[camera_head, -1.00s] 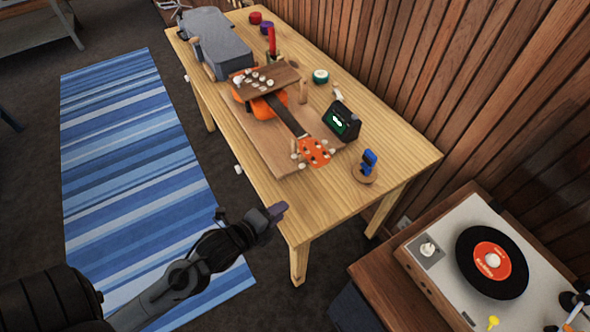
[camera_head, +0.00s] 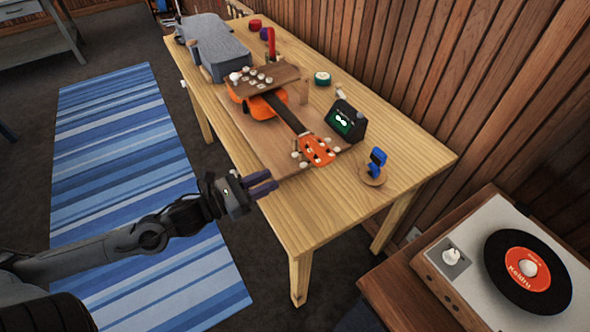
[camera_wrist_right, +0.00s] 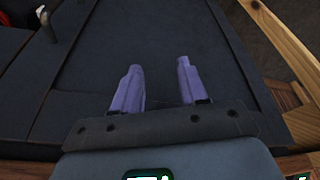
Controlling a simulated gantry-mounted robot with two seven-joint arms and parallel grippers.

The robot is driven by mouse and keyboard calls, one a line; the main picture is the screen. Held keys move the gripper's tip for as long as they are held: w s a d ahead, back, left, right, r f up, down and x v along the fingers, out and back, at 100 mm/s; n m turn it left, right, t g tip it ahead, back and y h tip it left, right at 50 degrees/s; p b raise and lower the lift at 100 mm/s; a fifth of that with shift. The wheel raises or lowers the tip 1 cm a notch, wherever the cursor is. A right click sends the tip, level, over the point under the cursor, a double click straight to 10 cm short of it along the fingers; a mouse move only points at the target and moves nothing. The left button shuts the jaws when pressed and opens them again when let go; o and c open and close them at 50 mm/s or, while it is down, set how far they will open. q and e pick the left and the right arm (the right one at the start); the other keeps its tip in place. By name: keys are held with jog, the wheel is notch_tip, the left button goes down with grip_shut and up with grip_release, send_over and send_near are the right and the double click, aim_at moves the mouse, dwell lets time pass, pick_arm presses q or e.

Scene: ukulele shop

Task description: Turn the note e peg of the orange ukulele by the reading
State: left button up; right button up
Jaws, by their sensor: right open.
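The orange ukulele (camera_head: 267,105) lies on a wooden board on the table. Its orange headstock (camera_head: 318,151) points toward the near right, with pale pegs along its sides; I cannot tell which is the e peg. A black tuner (camera_head: 346,120) with a lit green screen stands behind the headstock; its reading is too small to make out. My left gripper (camera_head: 268,184) is left of the headstock near the table's front edge, apart from the ukulele, its purple fingers slightly apart and empty. My right gripper (camera_wrist_right: 158,82) is open and empty over a dark surface in the wrist view.
A blue clip device (camera_head: 378,158) stands on a round wooden base on the table (camera_head: 395,182). A grey case (camera_head: 214,46) and small coloured items sit at the table's far end. A record player (camera_head: 500,230) is at lower right. A wood-panelled wall borders the table's back.

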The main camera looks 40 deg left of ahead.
aim_at(303, 165)
pick_arm(q)
jog(key=b+x, duration=0.2)
jog(key=x, duration=0.4)
jog(key=shift+w, duration=0.15)
jog(key=shift+b+x, duration=0.4)
jog(key=shift+x, duration=0.9)
grip_shut()
